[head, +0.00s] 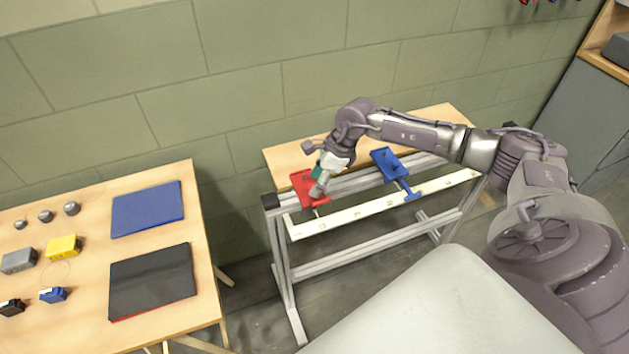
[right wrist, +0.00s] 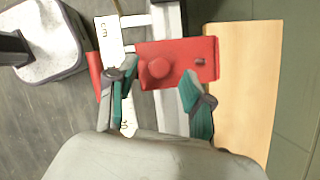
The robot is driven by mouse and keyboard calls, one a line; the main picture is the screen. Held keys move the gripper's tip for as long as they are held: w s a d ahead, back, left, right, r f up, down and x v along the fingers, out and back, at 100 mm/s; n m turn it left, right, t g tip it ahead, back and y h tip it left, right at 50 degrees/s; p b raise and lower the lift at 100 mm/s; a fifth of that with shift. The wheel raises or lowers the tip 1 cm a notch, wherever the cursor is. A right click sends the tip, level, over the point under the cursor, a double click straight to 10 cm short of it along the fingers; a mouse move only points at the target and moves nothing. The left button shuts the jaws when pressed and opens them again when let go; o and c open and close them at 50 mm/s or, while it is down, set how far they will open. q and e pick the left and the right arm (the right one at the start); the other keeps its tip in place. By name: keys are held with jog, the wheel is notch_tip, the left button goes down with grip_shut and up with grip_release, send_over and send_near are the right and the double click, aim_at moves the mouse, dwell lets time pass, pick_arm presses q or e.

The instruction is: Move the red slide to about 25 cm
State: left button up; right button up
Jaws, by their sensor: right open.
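The red slide (head: 301,184) sits near the left end of the metal rail (head: 345,185) in the head view. In the right wrist view the red slide (right wrist: 188,52) is a flat plate with a round red knob (right wrist: 156,69) on it. My right gripper (head: 318,188) is over the red slide. In the right wrist view its open fingers (right wrist: 154,78) are on either side of the knob, with gaps visible. The white ruler (head: 350,218) runs along the rail's front; its "cm" end shows in the right wrist view (right wrist: 109,36). My left gripper is out of view.
A blue slide (head: 388,161) with a pointer over the ruler is on the same rail, right of the red one. A wooden table (head: 440,113) stands behind the rail. Another table (head: 85,225) at left holds blue and black folders and small blocks.

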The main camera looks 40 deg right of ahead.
jog(key=shift+x, duration=0.9)
jog(key=shift+c, duration=0.3)
grip_shut()
jog(key=shift+d, duration=0.1)
